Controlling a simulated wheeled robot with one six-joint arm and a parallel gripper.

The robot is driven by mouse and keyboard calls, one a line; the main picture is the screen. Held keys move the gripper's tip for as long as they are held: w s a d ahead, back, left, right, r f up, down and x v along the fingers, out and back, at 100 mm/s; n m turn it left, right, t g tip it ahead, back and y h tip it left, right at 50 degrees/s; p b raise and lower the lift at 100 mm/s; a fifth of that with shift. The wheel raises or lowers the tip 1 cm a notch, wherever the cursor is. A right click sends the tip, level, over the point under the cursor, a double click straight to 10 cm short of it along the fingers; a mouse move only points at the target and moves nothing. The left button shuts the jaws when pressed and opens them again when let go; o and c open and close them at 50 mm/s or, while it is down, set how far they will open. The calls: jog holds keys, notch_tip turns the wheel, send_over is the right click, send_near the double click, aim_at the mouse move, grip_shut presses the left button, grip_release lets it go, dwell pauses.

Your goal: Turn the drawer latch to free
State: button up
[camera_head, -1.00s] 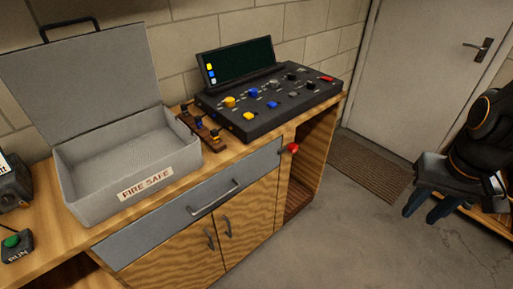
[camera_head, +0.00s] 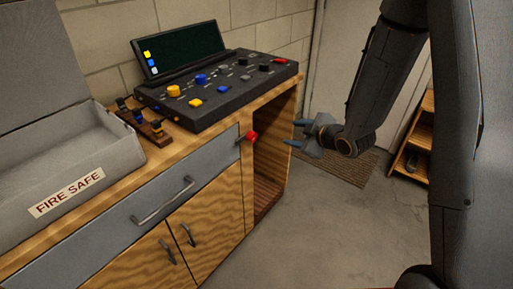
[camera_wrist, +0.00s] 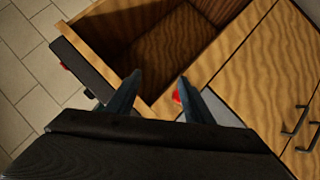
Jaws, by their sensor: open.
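The red drawer latch (camera_head: 251,136) is a small knob at the right end of the grey drawer front (camera_head: 150,205), beside the open cubby. It also shows in the wrist view as a red patch (camera_wrist: 177,97), partly hidden by my right finger. My gripper (camera_head: 298,133) is open and empty, to the right of the latch and apart from it, with its fingers pointing left toward the cabinet. In the wrist view my gripper (camera_wrist: 155,90) has its two blue fingers spread, the latch close to the right one. Which way the latch is turned is too small to tell.
A black control console (camera_head: 215,92) with coloured knobs stands on the wooden cabinet above the latch. A grey fire safe (camera_head: 75,150) stands open at the left. The cubby (camera_head: 270,160) is empty.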

aim_at(254, 138)
jog(key=w+a+f+n+y+b, duration=0.1)
jog(key=a+n+y, duration=0.1)
jog(key=a, duration=0.2)
jog(key=w+a+f+n+y+b, duration=0.1)
jog(key=a+f+n+y, duration=0.1)
jog(key=a+y, duration=0.1)
jog(key=w+a+f+n+y+b, duration=0.1)
jog(key=a+f+n+y, duration=0.1)
jog(key=a, duration=0.4)
jog(key=shift+w+y, duration=0.15)
jog(key=shift+y, duration=0.45)
jog(key=c, duration=1)
jog(key=shift+c, duration=0.2)
